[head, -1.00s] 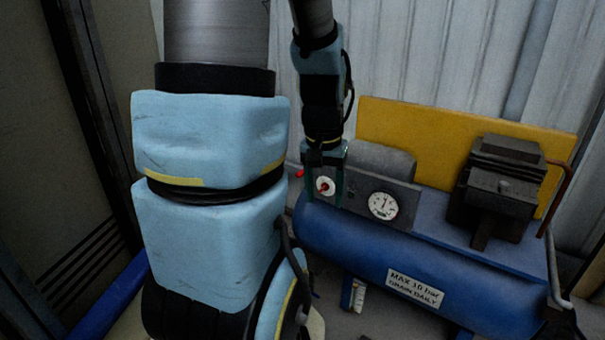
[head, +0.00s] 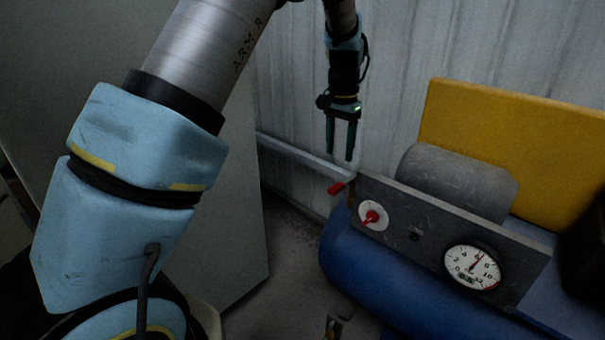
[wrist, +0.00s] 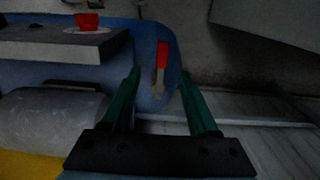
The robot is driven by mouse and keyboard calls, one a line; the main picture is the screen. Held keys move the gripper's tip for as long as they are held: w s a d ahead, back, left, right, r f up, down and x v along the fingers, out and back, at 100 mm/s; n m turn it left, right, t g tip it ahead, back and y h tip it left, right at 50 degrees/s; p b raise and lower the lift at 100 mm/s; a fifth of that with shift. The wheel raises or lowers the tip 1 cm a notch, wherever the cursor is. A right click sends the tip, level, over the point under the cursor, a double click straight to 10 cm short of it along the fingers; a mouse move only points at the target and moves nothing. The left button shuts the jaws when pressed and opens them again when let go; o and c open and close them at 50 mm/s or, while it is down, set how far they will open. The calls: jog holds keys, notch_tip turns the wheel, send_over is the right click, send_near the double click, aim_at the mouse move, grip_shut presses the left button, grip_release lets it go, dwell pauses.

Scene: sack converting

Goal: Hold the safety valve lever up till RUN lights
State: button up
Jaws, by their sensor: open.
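The safety valve lever (head: 340,187) is a small red handle at the left end of the blue tank, just left of the grey panel. In the wrist view the red lever (wrist: 162,56) lies between my fingers' lines, with a brass-coloured fitting at its near end. My gripper (head: 340,152) is open and empty, fingers pointing down, above the lever and apart from it. In the wrist view my gripper (wrist: 160,76) shows both green fingers spread wide.
The grey panel (head: 515,262) carries a red knob (head: 372,216) on a white dial and a pressure gauge (head: 472,268). A grey cylinder (head: 458,180) and a yellow guard (head: 520,135) stand behind. A corrugated wall (head: 295,110) is behind my gripper. Floor left of the tank is clear.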

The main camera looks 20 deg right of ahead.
aim_at(336, 187)
jog(key=f, duration=1.1)
jog(key=shift+w, duration=0.35)
grip_shut()
jog(key=shift+d+r, duration=0.1)
dwell(0.9)
